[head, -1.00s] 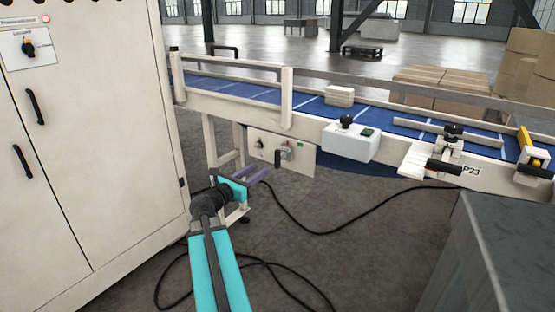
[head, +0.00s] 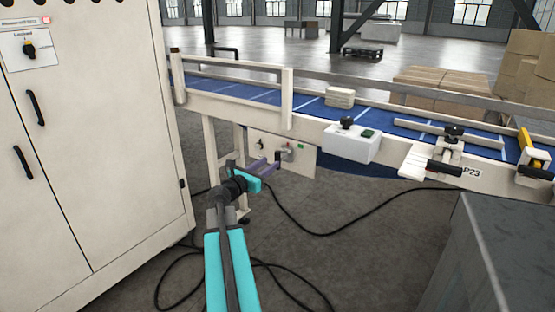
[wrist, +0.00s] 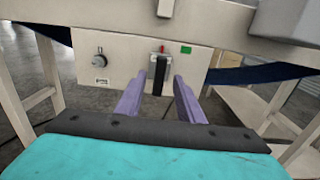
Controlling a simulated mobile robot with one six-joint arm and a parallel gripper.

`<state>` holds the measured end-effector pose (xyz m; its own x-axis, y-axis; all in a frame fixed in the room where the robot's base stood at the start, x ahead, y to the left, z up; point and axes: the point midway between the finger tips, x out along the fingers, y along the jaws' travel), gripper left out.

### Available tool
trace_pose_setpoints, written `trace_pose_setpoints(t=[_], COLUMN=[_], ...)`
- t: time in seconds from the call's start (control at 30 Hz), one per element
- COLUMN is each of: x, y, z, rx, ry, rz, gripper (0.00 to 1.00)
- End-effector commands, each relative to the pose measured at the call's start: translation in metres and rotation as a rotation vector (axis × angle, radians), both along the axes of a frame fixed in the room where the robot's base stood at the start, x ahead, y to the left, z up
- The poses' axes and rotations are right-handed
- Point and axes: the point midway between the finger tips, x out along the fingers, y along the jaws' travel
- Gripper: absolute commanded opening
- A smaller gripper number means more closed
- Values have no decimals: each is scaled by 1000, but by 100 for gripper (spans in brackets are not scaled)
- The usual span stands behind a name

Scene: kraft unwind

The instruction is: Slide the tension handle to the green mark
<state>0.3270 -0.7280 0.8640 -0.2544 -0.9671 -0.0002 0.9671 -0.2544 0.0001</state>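The tension handle is a black upright lever on a pale panel (wrist: 120,62) under the conveyor. It shows in the wrist view (wrist: 159,76) and, partly beside my fingers, in the head view (head: 278,158). The green mark (wrist: 186,50) is on the panel just right of the handle's top; it also shows in the head view (head: 301,146). My gripper (wrist: 158,79) is open, with its purple fingers on either side of the handle in the wrist picture. In the head view my gripper (head: 270,164) is close to the panel. I cannot tell whether the fingertips reach around the handle or touch it.
A round knob (wrist: 98,51) sits on the panel's left. Conveyor legs (wrist: 15,105) stand at the side. A white control box (head: 352,142) hangs on the conveyor rail. A tall cabinet (head: 90,150) stands left, and a black cable (head: 330,232) lies on the floor.

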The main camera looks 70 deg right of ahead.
Motion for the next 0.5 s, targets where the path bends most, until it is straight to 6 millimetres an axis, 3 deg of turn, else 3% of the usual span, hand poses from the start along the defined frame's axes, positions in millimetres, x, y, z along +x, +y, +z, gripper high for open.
trace_pose_setpoints(t=[0.5], x=[-15], y=[-58], z=[0], rx=[0], ry=[0], rz=[-2], gripper=[34])
